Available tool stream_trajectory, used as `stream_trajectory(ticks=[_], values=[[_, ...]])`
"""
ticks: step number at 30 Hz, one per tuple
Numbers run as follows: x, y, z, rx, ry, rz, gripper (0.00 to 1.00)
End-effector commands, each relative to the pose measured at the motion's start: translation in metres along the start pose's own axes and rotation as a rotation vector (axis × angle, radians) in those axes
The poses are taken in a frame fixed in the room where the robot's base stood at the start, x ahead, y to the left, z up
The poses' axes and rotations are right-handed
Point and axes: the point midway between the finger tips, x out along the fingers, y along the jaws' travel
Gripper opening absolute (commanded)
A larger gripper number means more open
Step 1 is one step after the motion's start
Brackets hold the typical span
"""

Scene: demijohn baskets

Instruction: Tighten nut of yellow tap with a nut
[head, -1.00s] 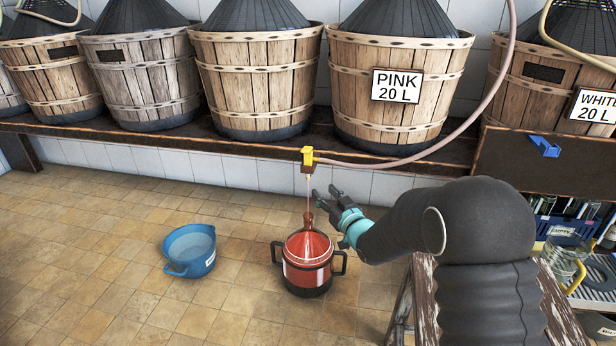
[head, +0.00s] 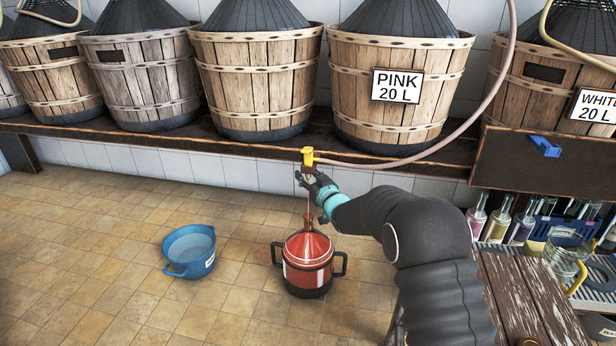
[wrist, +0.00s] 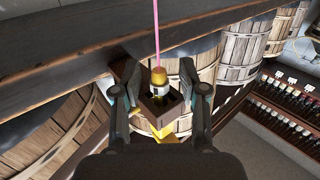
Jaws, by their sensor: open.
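The yellow tap (head: 308,156) hangs at the shelf edge on the end of a pink hose, and a thin pink stream falls from it. My gripper (head: 306,177) is just below the tap body in the head view. In the wrist view my gripper (wrist: 158,94) is open, with one finger on each side of the nut. Small gaps seem to show; contact cannot be told. In the head view my fingers largely hide the nut.
A red pot with a funnel-shaped top (head: 308,260) stands on the floor under the stream. A blue tub (head: 190,251) is to its left. Basketed demijohns, one labelled PINK 20 L (head: 398,88), line the shelf (head: 240,148). A worn wooden stool (head: 520,300) is at right.

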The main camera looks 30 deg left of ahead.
Motion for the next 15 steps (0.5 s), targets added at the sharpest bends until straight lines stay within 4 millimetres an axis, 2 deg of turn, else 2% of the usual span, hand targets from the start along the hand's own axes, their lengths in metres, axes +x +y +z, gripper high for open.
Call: stream_trajectory(ticks=[4, 9, 15], values=[[-0.0001, 0.0001, -0.0001, 0.0, 0.0, 0.0, 0.4], [-0.0002, 0.0001, -0.0002, 0.0, 0.0, 0.0, 0.0], [-0.0002, -0.0001, -0.0003, 0.0, 0.0, 0.0, 0.0]])
